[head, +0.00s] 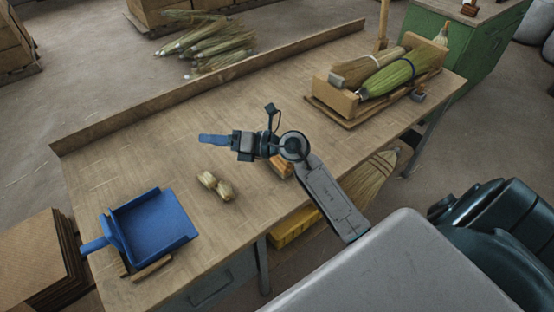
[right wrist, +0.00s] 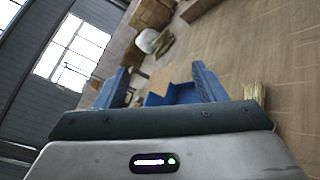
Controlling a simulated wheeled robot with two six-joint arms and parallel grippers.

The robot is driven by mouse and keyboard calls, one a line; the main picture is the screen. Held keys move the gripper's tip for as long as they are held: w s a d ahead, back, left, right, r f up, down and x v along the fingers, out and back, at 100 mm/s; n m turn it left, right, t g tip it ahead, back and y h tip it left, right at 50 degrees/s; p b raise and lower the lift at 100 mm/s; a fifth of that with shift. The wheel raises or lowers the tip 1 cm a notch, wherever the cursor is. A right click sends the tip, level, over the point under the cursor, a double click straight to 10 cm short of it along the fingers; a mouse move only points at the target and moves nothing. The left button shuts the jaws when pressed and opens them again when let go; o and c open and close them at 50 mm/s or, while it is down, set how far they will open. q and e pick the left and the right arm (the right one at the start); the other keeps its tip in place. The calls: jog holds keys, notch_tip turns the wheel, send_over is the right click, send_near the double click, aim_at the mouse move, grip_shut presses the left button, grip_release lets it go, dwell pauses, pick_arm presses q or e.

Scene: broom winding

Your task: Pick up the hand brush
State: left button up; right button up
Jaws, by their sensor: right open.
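An orange-brown block-like thing (head: 283,167) lies on the workbench near its front edge, partly hidden under my right forearm; it may be the hand brush, but I cannot tell for sure. My right gripper (head: 208,138) is above the middle of the bench in the head view, pointing left, away from that thing. In the right wrist view its two blue fingers stand apart with nothing held between them (right wrist: 160,72). My left gripper is not in view.
A blue dustpan (head: 152,226) lies at the bench's left end, with a brown wooden piece (head: 150,268) at its front edge. The back of the bench is clear.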

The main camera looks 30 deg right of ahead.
jog(key=d+f+g+h, duration=0.2)
jog(key=d+g+h, duration=0.1)
jog(key=d+h, duration=0.1)
jog(key=d+f+n+g+h, duration=0.1)
jog(key=d+f+g+h, duration=0.2)
jog(key=d, duration=0.4)
jog(key=d+f+g+h, duration=0.3)
jog(key=d+g+h, duration=0.1)
jog(key=d+h, duration=0.1)
jog(key=shift+s+d+f+n, duration=0.15)
jog(key=shift+s+d+n, duration=0.05)
jog(key=shift+d, duration=0.2)
jog(key=shift+s+d+f+n, duration=0.1)
jog(key=shift+s+d+n, duration=0.1)
jog(key=shift+d, duration=0.15)
jog(key=f, duration=0.1)
jog(key=f+p, duration=0.1)
jog(key=f, duration=0.3)
jog(key=shift+w+p, duration=0.35)
jog(key=shift+w, duration=0.05)
jog(key=shift+f+p, duration=0.35)
jog(key=f, duration=0.1)
jog(key=f+p, duration=0.1)
jog(key=f, duration=0.1)
jog(key=shift+w+d+f+p, duration=0.25)
jog(key=shift+p, duration=0.15)
jog(key=shift+w+f, duration=0.1)
jog(key=shift+f, duration=0.4)
jog(key=c, duration=1.1)
